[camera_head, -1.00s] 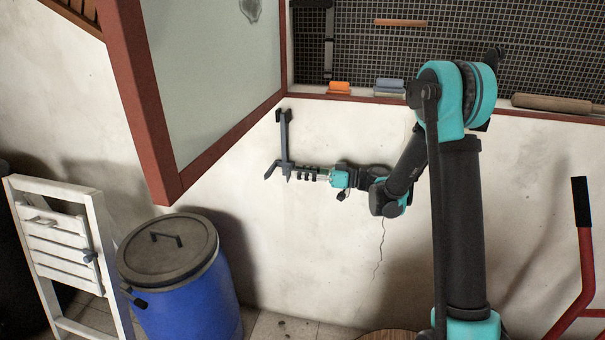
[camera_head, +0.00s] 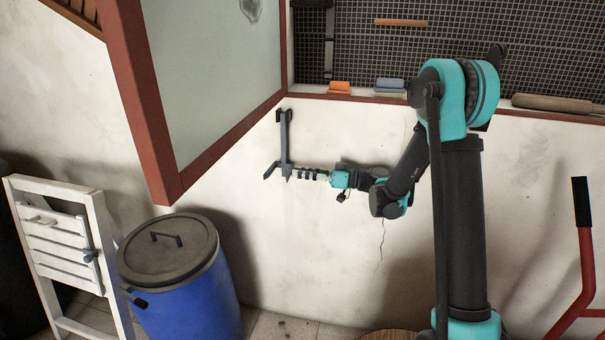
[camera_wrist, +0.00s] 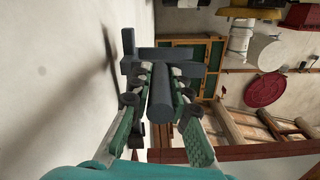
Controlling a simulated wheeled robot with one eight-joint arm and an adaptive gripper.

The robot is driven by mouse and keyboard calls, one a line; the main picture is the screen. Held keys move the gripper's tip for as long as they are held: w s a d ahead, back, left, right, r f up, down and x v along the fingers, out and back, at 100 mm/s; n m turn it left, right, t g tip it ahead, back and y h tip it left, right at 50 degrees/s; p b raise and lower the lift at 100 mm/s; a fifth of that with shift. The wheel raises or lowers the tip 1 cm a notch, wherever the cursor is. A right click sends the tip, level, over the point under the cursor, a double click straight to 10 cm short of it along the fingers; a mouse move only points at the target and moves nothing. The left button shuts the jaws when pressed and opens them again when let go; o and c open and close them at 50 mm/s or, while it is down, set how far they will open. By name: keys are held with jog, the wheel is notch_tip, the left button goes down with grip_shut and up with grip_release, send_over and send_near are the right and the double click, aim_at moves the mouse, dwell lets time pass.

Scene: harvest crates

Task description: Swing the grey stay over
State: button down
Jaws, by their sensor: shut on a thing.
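The grey stay (camera_head: 285,135) is a dark grey bar on the pale wall, just below the window sill. It stands nearly upright, with a short hooked foot at its lower left. My gripper (camera_head: 299,174) is at the stay's lower end, coming from the right. In the wrist view my gripper (camera_wrist: 160,82) has its two green-backed fingers on either side of a dark round grip of the stay (camera_wrist: 160,100) and is shut on it. The stay's flat bar shows beyond the fingertips. The finger contact is partly hidden by the grip.
The red-framed window sash (camera_head: 170,185) stands open above and left of the stay. A blue barrel (camera_head: 190,300) and a white folding chair (camera_head: 105,260) stand at lower left. Orange and blue items (camera_head: 340,87) lie on the sill (camera_head: 365,98). A red handle (camera_head: 580,285) is at right.

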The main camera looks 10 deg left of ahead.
jog(key=shift+s+r+m, duration=0.15)
jog(key=shift+s+m, duration=0.15)
jog(key=shift+s, duration=0.15)
jog(key=s+r+m, duration=1.1)
jog(key=r, duration=0.2)
notch_tip(320, 180, up, 8)
jog(key=m, duration=0.6)
jog(key=shift+r, duration=0.25)
jog(key=shift+w, duration=0.1)
jog(key=c, duration=1.4)
grip_release()
jog(key=shift+d, duration=0.15)
